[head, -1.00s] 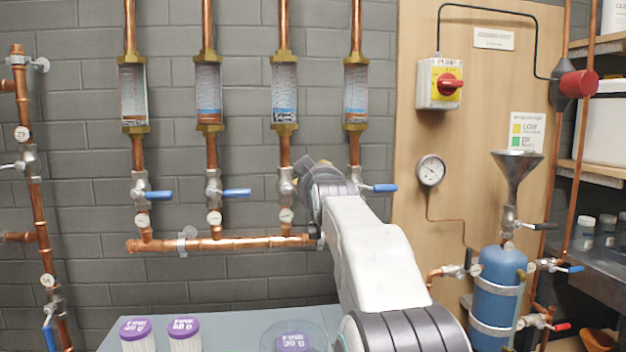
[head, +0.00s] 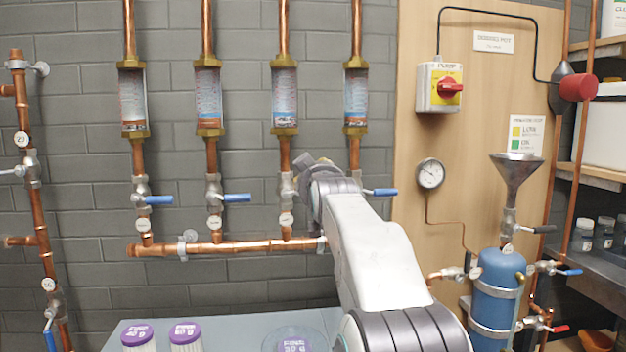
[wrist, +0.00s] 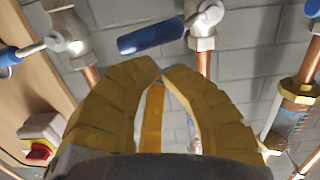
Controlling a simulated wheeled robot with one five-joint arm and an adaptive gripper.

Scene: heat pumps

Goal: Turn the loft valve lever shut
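Four valves with blue levers sit in a row on copper pipes under flow meters. In the head view the first lever (head: 158,200), second lever (head: 237,198) and fourth lever (head: 384,192) point sideways to the right. The third valve (head: 288,188) shows partly; its lever is hidden behind my gripper (head: 308,166). In the wrist view, which looks upside down, a blue lever (wrist: 150,36) lies across its pipe just beyond my yellow fingertips (wrist: 163,72). The fingertips are together or nearly so, apart from the lever, with nothing held. I cannot tell which valve is labelled loft.
A copper manifold (head: 225,247) runs below the valves. A table (head: 230,322) with purple-lidded tubs (head: 137,337) stands in front. At right are the pump switch (head: 440,87), a gauge (head: 430,173) and a blue tank (head: 497,300). Another copper pipe (head: 38,210) stands at left.

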